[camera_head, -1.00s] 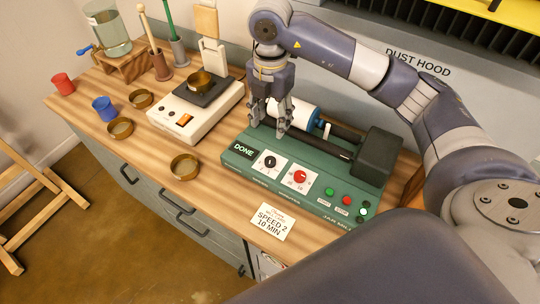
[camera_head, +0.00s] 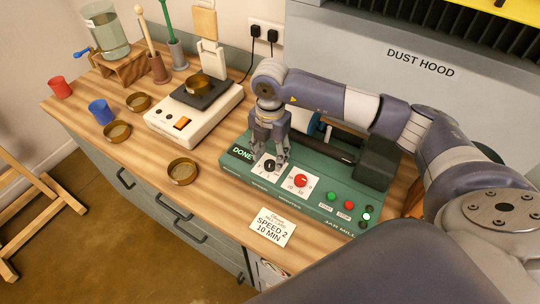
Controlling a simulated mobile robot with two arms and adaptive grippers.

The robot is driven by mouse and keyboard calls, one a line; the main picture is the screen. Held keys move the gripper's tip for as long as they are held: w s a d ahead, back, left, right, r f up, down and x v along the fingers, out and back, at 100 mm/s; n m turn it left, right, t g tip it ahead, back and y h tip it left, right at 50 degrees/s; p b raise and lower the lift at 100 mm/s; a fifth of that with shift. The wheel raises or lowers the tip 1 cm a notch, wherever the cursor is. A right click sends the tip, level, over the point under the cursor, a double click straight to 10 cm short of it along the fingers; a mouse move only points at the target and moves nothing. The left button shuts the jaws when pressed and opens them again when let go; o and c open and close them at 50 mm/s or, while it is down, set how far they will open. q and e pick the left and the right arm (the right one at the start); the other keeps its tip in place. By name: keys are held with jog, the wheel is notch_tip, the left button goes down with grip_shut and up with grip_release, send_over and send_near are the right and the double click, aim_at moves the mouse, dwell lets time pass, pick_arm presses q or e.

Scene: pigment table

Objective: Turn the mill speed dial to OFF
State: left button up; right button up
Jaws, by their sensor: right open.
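The green jar mill (camera_head: 327,203) stands on the wooden bench, with a "DONE" display at its left end. The black dial (camera_head: 269,165) sits on a white plate on the front panel. The red dial (camera_head: 300,180) sits on a second white plate to its right. My right gripper (camera_head: 269,158) points down at the black dial, its open fingers at or just above the dial's sides. I cannot tell whether they touch it. The gripper and arm hide much of the mill's rollers and the white jar. My left gripper is out of view.
A card reading "SPEED 2 10 MIN" (camera_head: 273,227) lies in front of the mill. Green and red buttons (camera_head: 332,197) are right of the dials. The dust hood (camera_head: 420,75) rises behind.

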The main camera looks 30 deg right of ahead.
aim_at(270, 165)
jog(key=shift+f, duration=1.35)
jog(key=c, duration=1.1)
